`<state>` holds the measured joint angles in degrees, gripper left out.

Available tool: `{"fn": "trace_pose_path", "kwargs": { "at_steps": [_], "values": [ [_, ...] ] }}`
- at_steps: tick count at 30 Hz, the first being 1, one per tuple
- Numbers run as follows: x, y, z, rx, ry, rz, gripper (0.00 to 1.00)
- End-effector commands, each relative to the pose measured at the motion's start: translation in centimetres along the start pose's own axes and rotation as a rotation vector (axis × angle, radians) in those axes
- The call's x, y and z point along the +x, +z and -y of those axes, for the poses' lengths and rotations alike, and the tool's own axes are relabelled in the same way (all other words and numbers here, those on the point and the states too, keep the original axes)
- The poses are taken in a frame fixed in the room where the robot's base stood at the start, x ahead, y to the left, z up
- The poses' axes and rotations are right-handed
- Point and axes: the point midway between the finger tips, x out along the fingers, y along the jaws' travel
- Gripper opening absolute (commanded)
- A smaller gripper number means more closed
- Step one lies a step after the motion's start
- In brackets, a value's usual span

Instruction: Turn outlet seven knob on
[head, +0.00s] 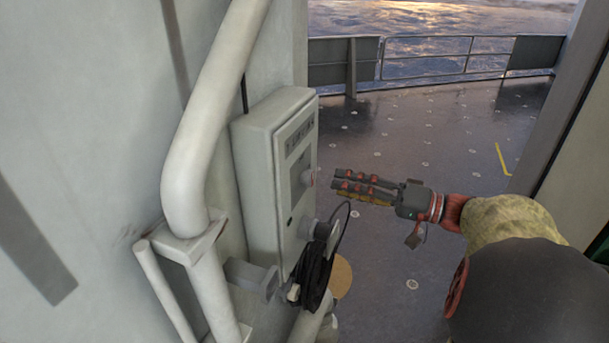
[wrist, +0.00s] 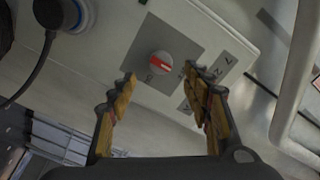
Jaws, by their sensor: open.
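A grey outlet box (head: 267,180) is fixed to the wall in the head view, with labels on its upper face. Its knob (head: 306,178) sticks out from the face. In the wrist view the knob (wrist: 160,64) is a grey disc with a red bar on a darker square plate (wrist: 135,72); the bar lies slightly tilted from horizontal. My gripper (head: 337,185) is open and points at the box, a short way off the knob. In the wrist view its two fingers (wrist: 160,84) sit on either side below the knob, apart from it, with nothing between them.
A thick white pipe (head: 207,115) runs left of the box. The deck (head: 420,140) to the right is clear.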

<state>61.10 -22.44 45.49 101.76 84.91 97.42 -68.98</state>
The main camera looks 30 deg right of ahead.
Motion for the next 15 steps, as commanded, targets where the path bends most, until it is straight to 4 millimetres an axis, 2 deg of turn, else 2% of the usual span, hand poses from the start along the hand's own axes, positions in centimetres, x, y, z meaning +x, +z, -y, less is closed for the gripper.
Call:
{"fn": "trace_pose_path", "kwargs": {
  "at_steps": [9,15],
  "values": [
    [4.7,0.1,0.2,0.003,-0.002,0.006,0.49],
    [6.7,0.1,0.1,0.001,0.0,0.004,0.49]
  ]
}}
